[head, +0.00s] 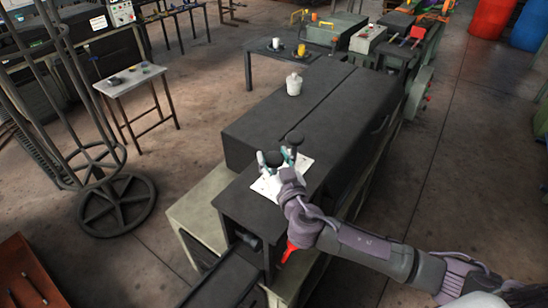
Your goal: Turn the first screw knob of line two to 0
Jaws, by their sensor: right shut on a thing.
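A white sheet or plate (266,187) lies on the near end of the dark machine top; its markings are too small to read. The gripper and wrist hide part of the sheet. I cannot tell any number or pointer on the knobs. My left gripper is not in view.
A white jar (293,85) stands farther back on the machine top (318,110). A red handle (290,250) is below the near end, close to my forearm. A spoked wheel stand (115,208) and a small table (131,79) are at the left. Floor at the right is clear.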

